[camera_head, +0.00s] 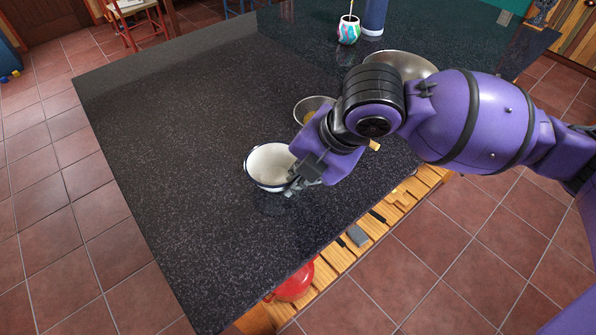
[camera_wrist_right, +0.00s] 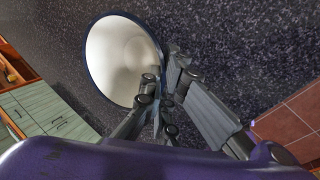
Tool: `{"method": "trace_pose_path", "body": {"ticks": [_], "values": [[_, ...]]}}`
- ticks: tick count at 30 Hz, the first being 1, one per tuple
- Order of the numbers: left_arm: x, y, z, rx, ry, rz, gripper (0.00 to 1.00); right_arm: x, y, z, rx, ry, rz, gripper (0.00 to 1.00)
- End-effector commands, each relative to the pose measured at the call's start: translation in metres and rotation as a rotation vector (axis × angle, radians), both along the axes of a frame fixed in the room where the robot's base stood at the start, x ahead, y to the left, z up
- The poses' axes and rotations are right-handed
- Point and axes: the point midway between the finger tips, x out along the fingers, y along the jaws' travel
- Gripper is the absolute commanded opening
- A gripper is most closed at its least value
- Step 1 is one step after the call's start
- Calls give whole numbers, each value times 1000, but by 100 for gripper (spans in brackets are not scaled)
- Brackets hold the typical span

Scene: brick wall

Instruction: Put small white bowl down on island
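The small white bowl (camera_head: 268,167) has a white inside and a dark rim. It is upright at the dark speckled island top (camera_head: 190,150), near its front edge; I cannot tell whether its base touches the surface. My right gripper (camera_head: 292,182) is at the bowl's right side, with its fingers closed together at the rim. In the right wrist view the bowl (camera_wrist_right: 122,62) shows its open inside, and the fingers (camera_wrist_right: 165,88) pinch its near rim. The fingertips are partly hidden by the gripper's own links. My left gripper is not in view.
A metal bowl (camera_head: 311,108) stands behind my right gripper, and a larger metal bowl (camera_head: 402,64) is partly behind my arm. A colourful cup (camera_head: 348,30) and a blue bottle (camera_head: 374,15) stand farther back. A red pot (camera_head: 293,284) sits below the front edge. The island's left side is clear.

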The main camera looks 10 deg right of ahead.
Motion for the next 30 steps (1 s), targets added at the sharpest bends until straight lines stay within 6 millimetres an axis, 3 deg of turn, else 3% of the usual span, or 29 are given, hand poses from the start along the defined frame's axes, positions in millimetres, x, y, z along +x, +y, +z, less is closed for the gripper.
{"method": "trace_pose_path", "body": {"ticks": [1,6,17,30], "values": [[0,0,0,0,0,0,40,0,0,0,0,0,0,4],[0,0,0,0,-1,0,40,0,0,0,0,0,0,23],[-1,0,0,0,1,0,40,0,-1,5,0,-1,0,23],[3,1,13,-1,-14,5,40,-22,-30,83,-1,-6,-1,23]]}}
